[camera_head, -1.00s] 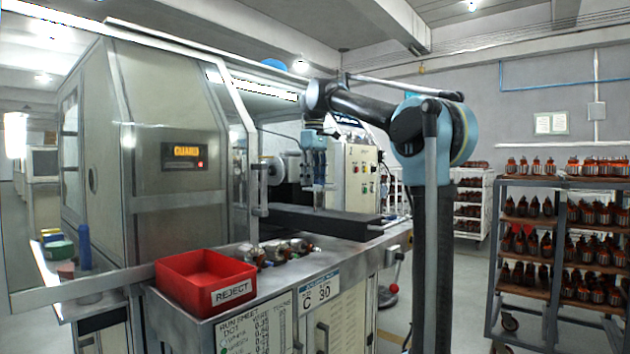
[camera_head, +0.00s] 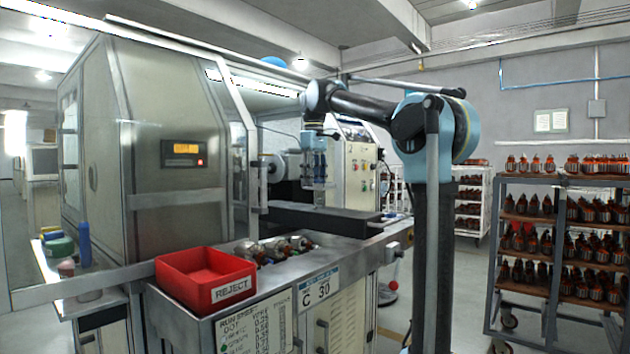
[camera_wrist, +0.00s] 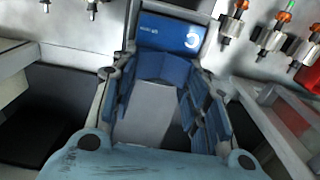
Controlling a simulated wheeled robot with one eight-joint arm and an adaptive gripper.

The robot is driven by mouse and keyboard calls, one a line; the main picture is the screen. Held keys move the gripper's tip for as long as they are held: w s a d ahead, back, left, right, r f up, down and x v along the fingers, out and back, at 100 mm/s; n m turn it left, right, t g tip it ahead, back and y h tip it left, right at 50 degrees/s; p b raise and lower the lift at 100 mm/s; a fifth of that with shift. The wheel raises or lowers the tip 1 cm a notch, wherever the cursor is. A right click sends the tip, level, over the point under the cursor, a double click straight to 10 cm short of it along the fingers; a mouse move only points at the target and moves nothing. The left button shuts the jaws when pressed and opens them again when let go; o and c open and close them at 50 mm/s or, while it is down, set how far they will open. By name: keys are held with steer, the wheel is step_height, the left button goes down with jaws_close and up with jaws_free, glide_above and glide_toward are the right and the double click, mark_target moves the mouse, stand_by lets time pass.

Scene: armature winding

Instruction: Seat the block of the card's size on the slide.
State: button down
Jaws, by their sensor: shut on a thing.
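My gripper (camera_wrist: 160,75) is shut on a blue block (camera_wrist: 170,35) whose face carries a white letter C. The card (camera_head: 318,289) on the bench front reads C 30. In the wrist view a dark surface (camera_wrist: 40,110), perhaps part of the slide, lies to the left of the fingers. The block's underside is hidden.
A red REJECT bin (camera_head: 205,280) stands at the bench's front left. Several armatures (camera_head: 275,249) lie beside it and show at the wrist view's upper right (camera_wrist: 270,38). The machine guard (camera_head: 178,190) stands left of my arm. A loaded rack (camera_head: 560,240) stands at right.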

steer(key=shift+f, duration=0.15)
steer(key=c, duration=0.8)
jaws_free()
steer(key=shift+a, duration=0.1)
steer(key=shift+c, duration=0.2)
step_height(320, 180, up, 12)
stand_by(0.5)
